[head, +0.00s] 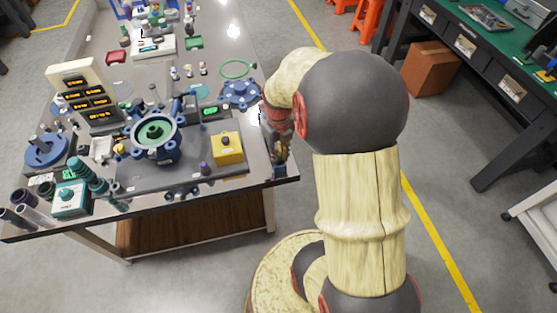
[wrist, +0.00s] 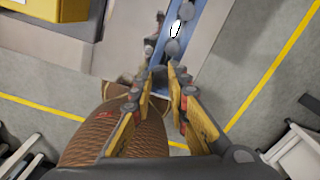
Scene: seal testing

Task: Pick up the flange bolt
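My gripper (head: 281,153) hangs at the right edge of the table, near its front corner, in the head view. In the wrist view, my gripper (wrist: 168,76) has its two gold-padded fingers apart, with a narrow gap between the tips and nothing clearly held. Just beyond the tips, small grey metal pieces (wrist: 172,47) lie along a blue strip (wrist: 203,32). One of them may be the flange bolt, but its shape is too small and blurred to tell. In the head view my arm and gripper cover this spot.
The table (head: 250,178) is crowded: a yellow box (head: 227,148), a blue fixture with a green centre (head: 155,132), a blue flanged part (head: 240,92) and a label stand (head: 82,95). Open floor lies right of the table. A cardboard box (head: 430,69) stands farther off.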

